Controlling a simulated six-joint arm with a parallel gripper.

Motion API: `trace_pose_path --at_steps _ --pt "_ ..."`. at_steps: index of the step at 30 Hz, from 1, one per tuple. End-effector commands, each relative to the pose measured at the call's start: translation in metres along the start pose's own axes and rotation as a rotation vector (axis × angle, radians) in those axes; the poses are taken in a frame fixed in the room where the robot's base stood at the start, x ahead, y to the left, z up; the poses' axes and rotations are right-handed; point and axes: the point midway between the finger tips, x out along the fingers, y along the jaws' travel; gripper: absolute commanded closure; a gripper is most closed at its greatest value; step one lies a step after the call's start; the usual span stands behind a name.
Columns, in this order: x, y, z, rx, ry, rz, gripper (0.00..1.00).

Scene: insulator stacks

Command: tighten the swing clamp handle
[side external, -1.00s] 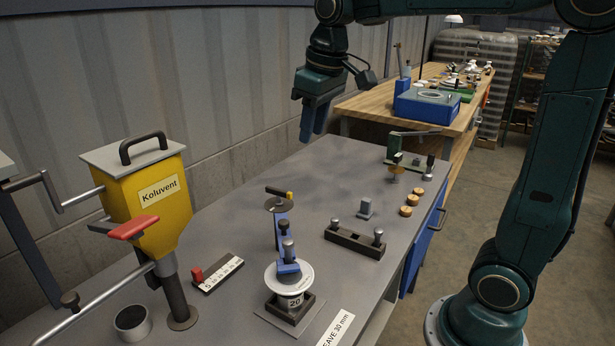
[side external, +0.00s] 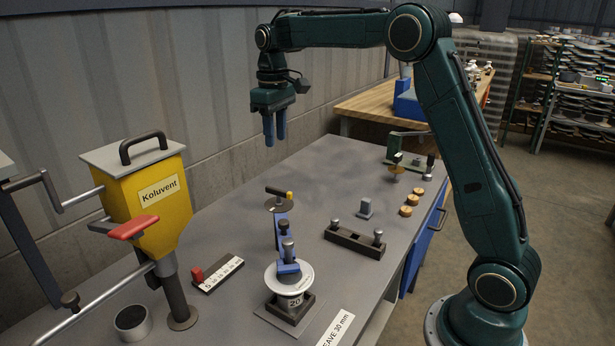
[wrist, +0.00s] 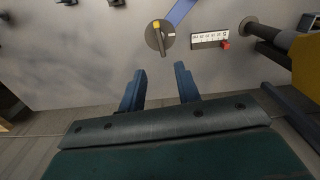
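The swing clamp handle (side external: 277,192) is a short dark bar with a yellow tip. It lies across a grey disc (side external: 270,206) at the top of the blue clamp (side external: 281,229). In the wrist view the handle (wrist: 162,42) is at top centre, on the disc beyond my fingertips, with the blue clamp arm (wrist: 180,12) running off the top edge. My gripper (side external: 275,141) points down, well above the bench and clear of the handle. Its blue fingers (wrist: 160,82) are spread with nothing between them. A white insulator disc (side external: 302,277) sits under the clamp's front end.
A yellow Koluvent hopper (side external: 160,207) with a red-handled lever stands at left. A white scale with a red block (side external: 218,274) lies near it. A dark bar with two posts (side external: 354,241), a grey block (side external: 365,208) and a green fixture (side external: 405,160) stand on the right.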

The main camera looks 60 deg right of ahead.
Motion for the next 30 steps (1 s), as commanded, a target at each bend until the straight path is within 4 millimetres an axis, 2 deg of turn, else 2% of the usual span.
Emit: trace_pose_path --at_steps 5,11,17,30 --pt "0.002 0.000 0.000 0.000 -0.001 0.000 0.67" --pt "0.014 0.000 0.000 0.000 -0.002 -0.001 0.67" --pt "0.038 0.000 0.001 0.000 -0.004 -0.001 0.67" --pt "0.105 0.000 0.001 0.000 -0.004 0.000 0.67"
